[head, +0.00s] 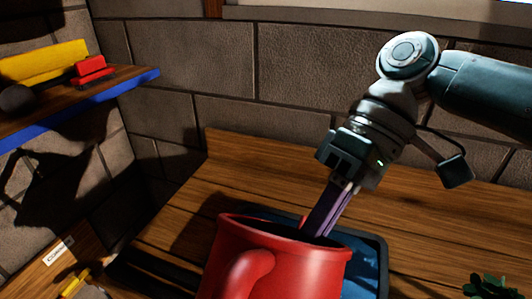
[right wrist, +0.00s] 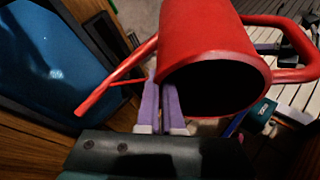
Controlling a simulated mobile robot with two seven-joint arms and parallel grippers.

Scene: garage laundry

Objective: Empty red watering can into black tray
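The red watering can (head: 290,265) is at the bottom of the head view, its rim up and its lower part cut off. In the right wrist view the red watering can (right wrist: 205,45) shows its dark open mouth, a handle and a thin spout. My right gripper (head: 322,232) reaches down to its rim; in the right wrist view the purple fingers (right wrist: 162,85) are close together on the rim's wall. The black tray (head: 384,262), blue inside, lies behind and right of the can, partly hidden by it. It also shows in the right wrist view (right wrist: 97,32). My left gripper is out of view.
The wooden bench (head: 250,175) runs along the stone wall. A blue-edged shelf (head: 130,82) with tools is at upper left. A yellow-handled item (head: 75,283) lies at lower left, and a plant (head: 490,287) stands at lower right.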

